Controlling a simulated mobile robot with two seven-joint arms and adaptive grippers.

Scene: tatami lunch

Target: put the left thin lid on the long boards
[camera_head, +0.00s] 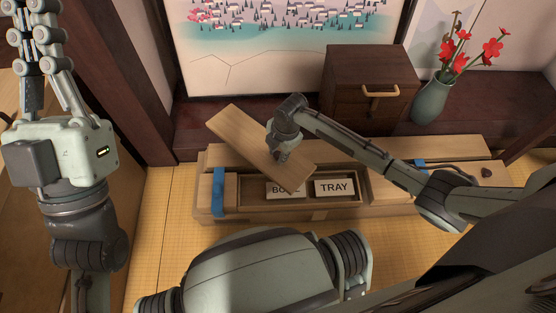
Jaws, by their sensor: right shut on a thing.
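A thin wooden lid (239,123) is held slanted over the left part of a long low wooden assembly, its lower right end over an open compartment. My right gripper (281,155) is shut on the lid near its middle; the gripping spot is partly hidden. Long pale boards (430,148) run along the back of the assembly, partly hidden by my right arm and the lid. I cannot tell whether the lid touches anything below. My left gripper (32,22) points up at the far left, away from the boards, its tips at the picture's edge.
The compartment holds two labels, a partly covered one (285,190) and one reading TRAY (334,187). Blue bands (218,192) cross the assembly. A dark drawer chest (368,85) and a green vase with red flowers (432,98) stand behind. Tatami (160,225) is clear in front at left.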

